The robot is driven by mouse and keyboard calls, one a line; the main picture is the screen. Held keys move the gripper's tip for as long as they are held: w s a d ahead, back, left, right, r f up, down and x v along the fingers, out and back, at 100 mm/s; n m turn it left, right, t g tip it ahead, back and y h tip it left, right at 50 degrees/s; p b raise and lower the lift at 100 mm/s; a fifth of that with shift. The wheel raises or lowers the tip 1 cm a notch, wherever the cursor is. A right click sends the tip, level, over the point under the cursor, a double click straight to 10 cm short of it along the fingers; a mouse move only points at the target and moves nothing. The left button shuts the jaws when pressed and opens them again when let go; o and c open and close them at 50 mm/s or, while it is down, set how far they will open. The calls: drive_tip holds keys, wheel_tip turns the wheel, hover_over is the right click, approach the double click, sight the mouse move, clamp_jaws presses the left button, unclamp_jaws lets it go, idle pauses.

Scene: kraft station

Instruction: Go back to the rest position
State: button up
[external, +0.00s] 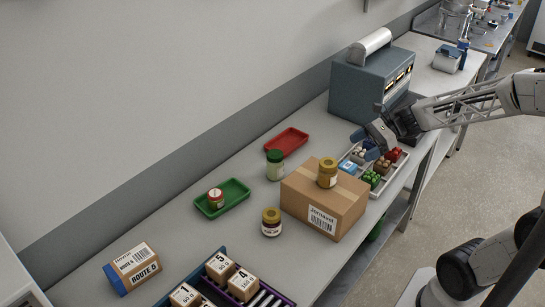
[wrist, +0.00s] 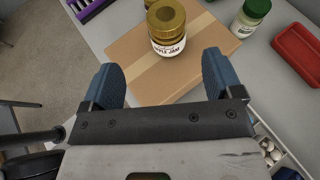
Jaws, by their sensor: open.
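My gripper (external: 372,137) is above the compartment tray (external: 399,165) near the right part of the bench in the external view. In the wrist view its two blue fingers (wrist: 160,82) are spread apart with nothing between them. A cardboard box (external: 323,207) lies beyond the fingers, and a gold-lidded jar (external: 327,173) stands on top of it. The jar also shows in the wrist view (wrist: 166,30), past the fingertips and apart from them.
A blue-grey machine (external: 370,85) stands behind my gripper. Green-lidded (external: 275,165) and dark (external: 271,222) jars stand by the box. A red tray (external: 287,142), a green tray (external: 236,193) holding a small jar, a Route 5 box (external: 137,266) and a divided crate (external: 222,255) lie further left.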

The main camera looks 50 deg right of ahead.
drive_tip(key=s+a+n+g+h, duration=0.2)
drive_tip(key=s+n+h, duration=0.3)
drive_tip(key=n, duration=0.7)
drive_tip(key=s+a+n+g+h, duration=0.2)
drive_tip(key=s+n+h, duration=0.4)
drive_tip(key=s+n, duration=0.3)
drive_tip(key=a+n, duration=0.1)
drive_tip(key=n, duration=0.2)
drive_tip(key=shift+s+f+g, duration=0.15)
drive_tip(key=shift+s+g, duration=0.1)
drive_tip(key=shift+g, duration=0.05)
